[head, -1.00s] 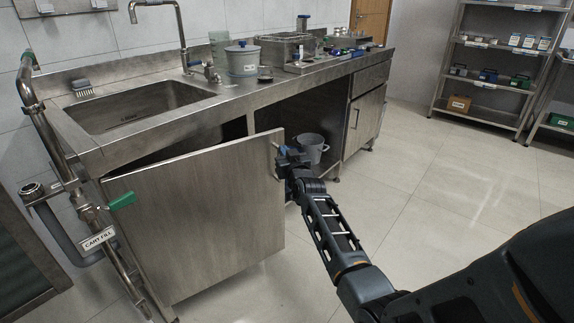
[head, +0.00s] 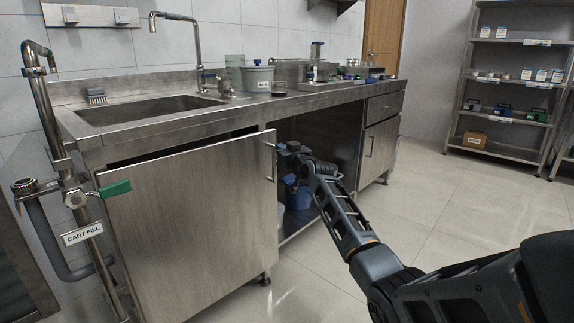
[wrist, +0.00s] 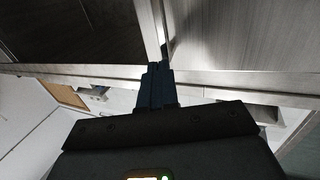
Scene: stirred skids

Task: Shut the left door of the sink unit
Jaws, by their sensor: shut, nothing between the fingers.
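The left door (head: 190,225) of the sink unit (head: 240,104) is a grey, metal-looking panel with a bar handle (head: 270,160) near its right edge. It stands ajar, its top edge out in front of the counter with a dark gap behind. My gripper (head: 284,150) is at the door's upper right edge, just right of the handle. In the wrist view my gripper (wrist: 158,75) has its fingers together and nothing between them, with the door (wrist: 215,45) at upper right. I cannot tell whether the fingers touch it.
A pipe stand with a green lever (head: 115,188) and a CART FILL label stands close at the door's left. The bay right of the door is open, with a blue container (head: 297,192) inside. The floor (head: 450,210) at right is clear; shelves (head: 505,90) stand behind.

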